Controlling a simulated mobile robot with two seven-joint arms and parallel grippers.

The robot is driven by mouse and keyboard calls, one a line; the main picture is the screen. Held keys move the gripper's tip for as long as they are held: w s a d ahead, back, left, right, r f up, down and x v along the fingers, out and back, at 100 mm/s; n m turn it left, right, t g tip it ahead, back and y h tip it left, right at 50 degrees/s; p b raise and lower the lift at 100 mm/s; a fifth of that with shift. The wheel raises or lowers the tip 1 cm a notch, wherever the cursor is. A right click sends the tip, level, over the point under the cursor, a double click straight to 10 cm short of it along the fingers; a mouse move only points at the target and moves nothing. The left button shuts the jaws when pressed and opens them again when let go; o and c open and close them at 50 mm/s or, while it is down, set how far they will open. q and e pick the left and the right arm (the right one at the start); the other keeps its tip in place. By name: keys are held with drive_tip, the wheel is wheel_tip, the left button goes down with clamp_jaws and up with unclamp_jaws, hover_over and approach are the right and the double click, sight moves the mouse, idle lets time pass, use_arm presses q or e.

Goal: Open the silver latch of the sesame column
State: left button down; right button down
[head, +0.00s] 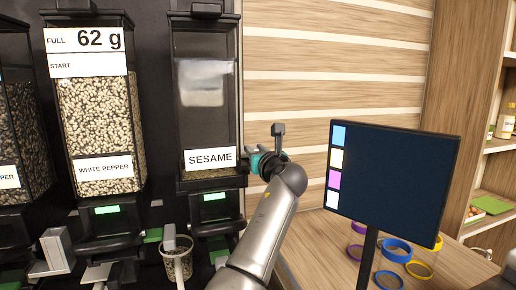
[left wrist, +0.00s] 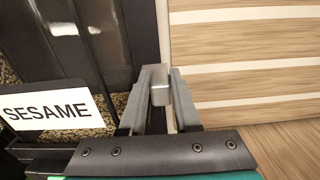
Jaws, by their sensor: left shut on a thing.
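The sesame column (head: 205,85) is a clear, dark-framed dispenser with a white SESAME label (head: 210,158). Only a low layer of seed shows at its bottom. The label also shows at the left of the left wrist view (left wrist: 48,108). My left gripper (head: 249,161) is at the column's lower right side, beside the label. In the left wrist view its two grey fingers (left wrist: 158,100) are shut on the silver latch (left wrist: 160,90), a small metal block at the column's edge. In the head view the gripper and arm hide the latch. My right gripper is out of view.
A full white pepper column (head: 98,120) stands to the left, with another dispenser beyond it. A dark screen (head: 392,182) stands to the right of my arm, near several coloured rings (head: 397,250) on the wooden counter.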

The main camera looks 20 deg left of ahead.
use_arm(q)
drive_tip(key=c, duration=0.6)
unclamp_jaws()
drive_tip(key=v, duration=1.5)
drive_tip(key=shift+s+d+f, duration=0.1)
drive_tip(key=shift+d, duration=0.05)
